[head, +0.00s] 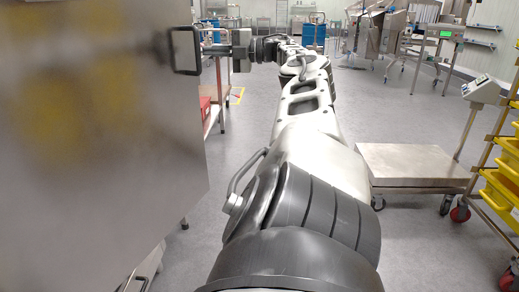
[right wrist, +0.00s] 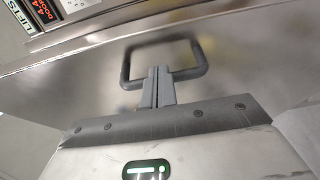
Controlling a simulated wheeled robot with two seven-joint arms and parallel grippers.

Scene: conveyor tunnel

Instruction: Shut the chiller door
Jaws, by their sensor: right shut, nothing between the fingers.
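The chiller door (head: 100,140) is a large brushed steel panel filling the left of the head view. A dark square loop handle (head: 185,50) sits near its right edge. My right gripper (head: 207,49) reaches to the handle from the right, at the end of my outstretched arm. In the right wrist view its two grey fingers (right wrist: 158,76) are together with nothing between them. Their tips overlap the opening of the handle (right wrist: 198,58), across its near bar. I cannot tell whether they touch the handle or the door face. My left gripper is out of view.
A wheeled platform scale (head: 415,165) stands to the right of my arm. A rack of yellow trays (head: 503,185) is at the right edge. A red-edged cart (head: 212,113) stands just beyond the door edge. Grey floor is open between them.

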